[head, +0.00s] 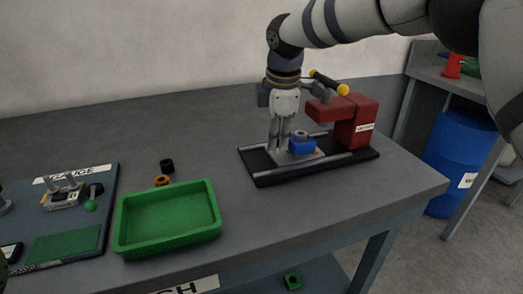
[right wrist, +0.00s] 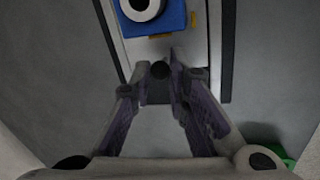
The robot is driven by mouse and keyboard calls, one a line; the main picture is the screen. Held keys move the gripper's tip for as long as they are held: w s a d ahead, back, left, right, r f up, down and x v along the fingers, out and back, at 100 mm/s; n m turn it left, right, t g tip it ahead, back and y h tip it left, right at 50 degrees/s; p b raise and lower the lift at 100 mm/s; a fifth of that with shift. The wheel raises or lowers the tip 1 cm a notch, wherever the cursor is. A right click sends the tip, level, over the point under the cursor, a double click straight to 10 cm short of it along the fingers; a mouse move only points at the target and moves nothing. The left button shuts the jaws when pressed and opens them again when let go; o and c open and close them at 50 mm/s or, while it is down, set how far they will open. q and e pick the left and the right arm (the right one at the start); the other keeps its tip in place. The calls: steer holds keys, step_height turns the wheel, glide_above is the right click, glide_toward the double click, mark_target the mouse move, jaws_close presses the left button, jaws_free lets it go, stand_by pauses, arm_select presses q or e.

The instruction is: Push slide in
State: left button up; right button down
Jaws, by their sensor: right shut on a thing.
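The slide is a light grey plate (head: 293,158) on a black base with pale rails, in front of a red press (head: 355,122). A blue block (head: 302,147) sits on the plate with a grey ring on top; in the right wrist view the blue block (right wrist: 165,22) carries a white ring with a dark centre. My right gripper (head: 283,148) points down at the plate's left end, outside the press. In the right wrist view its fingers (right wrist: 160,70) are shut on a small dark knob at the plate's near end.
A yellow-ended lever (head: 328,82) shows beside the press, close to my right wrist. A green tray (head: 168,218), a black ring (head: 167,165) and a copper coil (head: 162,180) are to the left. A gauge board (head: 105,216) lies farther left. A blue barrel (head: 452,165) stands beyond the table.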

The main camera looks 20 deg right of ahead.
steer(key=shift+d, duration=1)
steer(key=c, duration=1.5)
jaws_free()
steer(key=shift+c, duration=0.2)
steer(key=v, duration=1.2)
steer(key=shift+w, duration=0.15)
